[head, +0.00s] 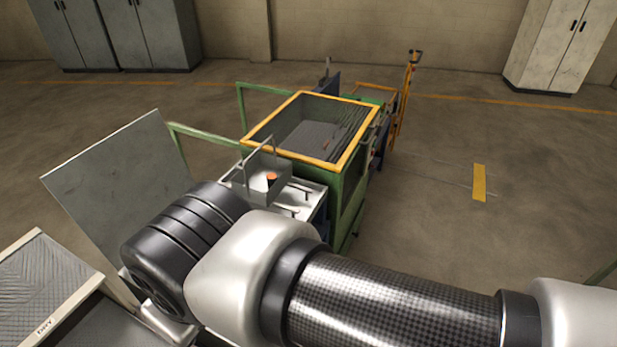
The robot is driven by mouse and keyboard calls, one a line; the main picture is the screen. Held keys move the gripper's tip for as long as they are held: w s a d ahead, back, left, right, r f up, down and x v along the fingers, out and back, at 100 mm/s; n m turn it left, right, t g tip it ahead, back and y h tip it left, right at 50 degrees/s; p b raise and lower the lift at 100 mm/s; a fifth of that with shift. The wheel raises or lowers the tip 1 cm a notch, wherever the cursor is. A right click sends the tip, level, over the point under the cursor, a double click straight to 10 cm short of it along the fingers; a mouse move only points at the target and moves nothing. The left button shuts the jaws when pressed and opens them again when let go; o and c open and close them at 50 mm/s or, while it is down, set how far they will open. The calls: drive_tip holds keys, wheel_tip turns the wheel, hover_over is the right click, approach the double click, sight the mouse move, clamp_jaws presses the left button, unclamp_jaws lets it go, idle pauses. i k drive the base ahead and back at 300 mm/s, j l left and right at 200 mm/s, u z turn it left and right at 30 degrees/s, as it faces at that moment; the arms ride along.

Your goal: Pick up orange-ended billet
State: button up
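The orange end of a billet (271,176) shows as a small orange disc in the head view. It is in or at a grey metal trough (262,187) on the white-topped stand in front of the green machine. The rest of the billet is hard to make out. My arm crosses the lower part of the view, in front of the stand. My gripper is not visible, so its opening and its distance from the billet cannot be seen.
A green machine (285,170) with a yellow-rimmed open top stands behind the trough. A grey upright panel (115,185) is at left, with a ribbed, light-framed unit (82,291) below it. Grey cabinets (150,35) line the back wall.

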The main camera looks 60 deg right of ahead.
sight(271, 179)
drive_tip(key=z, duration=1.6)
drive_tip(key=i+l+u, duration=0.1)
drive_tip(key=i+l, duration=0.15)
drive_tip(key=i+l+u, duration=0.1)
drive_tip(key=i+l, duration=0.15)
drive_tip(key=l, duration=0.15)
drive_tip(key=i+l+u, duration=0.25)
drive_tip(key=i+l, duration=0.2)
drive_tip(key=l, duration=0.3)
drive_tip(key=i+l+u, duration=0.1)
drive_tip(key=l, duration=0.25)
drive_tip(key=i+l+u, duration=0.1)
drive_tip(key=i+l, duration=0.2)
drive_tip(key=l, duration=0.15)
